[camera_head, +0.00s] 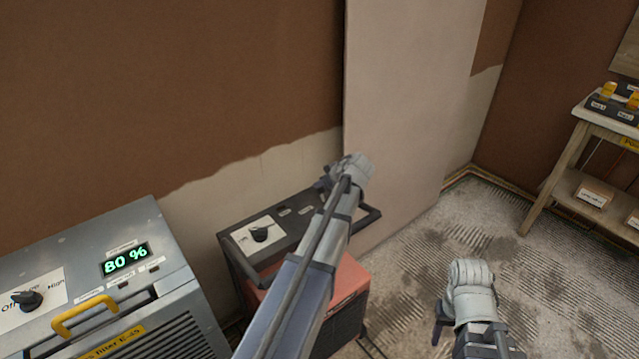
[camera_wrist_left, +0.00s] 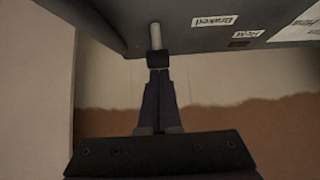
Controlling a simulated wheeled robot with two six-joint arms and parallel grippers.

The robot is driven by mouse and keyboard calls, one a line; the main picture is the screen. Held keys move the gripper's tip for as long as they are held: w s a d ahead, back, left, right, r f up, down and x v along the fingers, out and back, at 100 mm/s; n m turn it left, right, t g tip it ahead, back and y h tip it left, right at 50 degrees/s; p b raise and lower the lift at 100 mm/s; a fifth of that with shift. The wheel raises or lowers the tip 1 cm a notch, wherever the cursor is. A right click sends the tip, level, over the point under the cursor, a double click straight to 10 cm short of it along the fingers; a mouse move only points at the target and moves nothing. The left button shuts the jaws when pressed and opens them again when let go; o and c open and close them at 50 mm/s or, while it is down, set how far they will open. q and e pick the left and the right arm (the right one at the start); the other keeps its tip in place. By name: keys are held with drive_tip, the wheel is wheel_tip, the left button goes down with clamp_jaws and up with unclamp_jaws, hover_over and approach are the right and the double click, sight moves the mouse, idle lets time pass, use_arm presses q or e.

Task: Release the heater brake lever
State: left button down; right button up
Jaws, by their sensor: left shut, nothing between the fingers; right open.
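The heater is a red box (camera_head: 348,282) with a dark top panel and frame, low in the middle of the head view. My left arm crosses in front and hides part of it. My left gripper (camera_head: 323,186) is at the panel's far right end. In the left wrist view its fingers (camera_wrist_left: 158,62) are shut, with their tips at a short grey rod (camera_wrist_left: 156,36), apparently the brake lever. I cannot tell whether they touch. A label beside it reads "Braked" (camera_wrist_left: 214,22). My right gripper (camera_head: 440,332) is open, low over the floor, away from the heater.
A grey unit (camera_head: 180,285) with an "80 %" display and yellow handle stands left of the heater. A black knob (camera_head: 260,234) is on the heater panel. A pale board (camera_head: 405,120) leans behind. A wooden shelf table (camera_head: 560,170) stands right. Floor between is clear.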

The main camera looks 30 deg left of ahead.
sight(322, 190)
use_arm(q)
drive_tip(key=shift+s+d+r, duration=0.15)
drive_tip(key=shift+s+d, duration=0.1)
drive_tip(key=shift+d, duration=0.3)
drive_tip(key=shift+s+d, duration=0.35)
drive_tip(key=shift+d, duration=0.65)
drive_tip(key=shift+a, duration=0.15)
drive_tip(key=shift+w+a+f, duration=0.3)
drive_tip(key=shift+a, duration=0.35)
